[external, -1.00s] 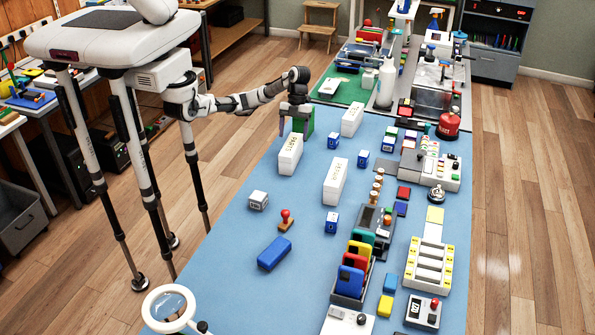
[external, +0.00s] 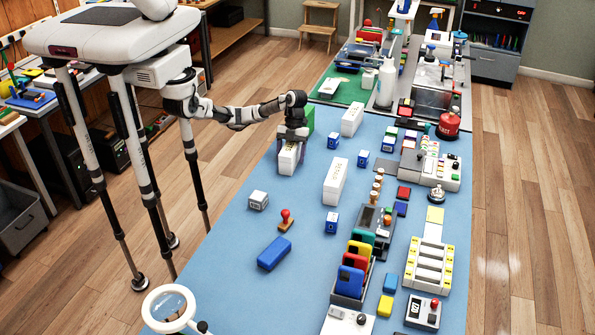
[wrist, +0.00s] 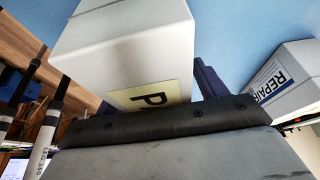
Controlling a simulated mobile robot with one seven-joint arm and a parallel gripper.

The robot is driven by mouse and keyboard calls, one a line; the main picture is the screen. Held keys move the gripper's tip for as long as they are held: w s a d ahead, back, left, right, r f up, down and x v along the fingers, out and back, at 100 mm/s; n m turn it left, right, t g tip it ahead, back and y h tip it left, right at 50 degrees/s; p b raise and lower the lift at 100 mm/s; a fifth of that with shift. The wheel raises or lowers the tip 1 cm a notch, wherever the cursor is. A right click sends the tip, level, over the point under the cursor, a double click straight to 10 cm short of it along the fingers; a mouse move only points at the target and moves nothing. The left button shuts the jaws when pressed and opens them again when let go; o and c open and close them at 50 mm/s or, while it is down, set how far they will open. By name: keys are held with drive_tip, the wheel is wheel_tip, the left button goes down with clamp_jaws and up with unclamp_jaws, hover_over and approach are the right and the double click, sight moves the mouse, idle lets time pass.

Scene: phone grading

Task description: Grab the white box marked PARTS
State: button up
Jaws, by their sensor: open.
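A long white box (external: 287,163) stands on the blue mat under my gripper. The wrist view shows it close up as a white box (wrist: 120,48) with a pale yellow label that starts with a P; the rest of the label is hidden behind the gripper body. My gripper (external: 291,150) points down over this box, with its open fingers at the box's sides. I cannot tell whether the fingers touch the box.
A white box marked REPAIR (wrist: 285,85) stands apart, to the right in the wrist view. Other white boxes stand farther back (external: 352,119) and to the right (external: 336,181). A green block (external: 309,119) is just behind my gripper. A small grey-white cube (external: 258,201) lies front left.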

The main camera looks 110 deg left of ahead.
drive_tip(key=c, duration=1.2)
drive_tip(key=shift+c, duration=0.3)
drive_tip(key=shift+r, duration=0.15)
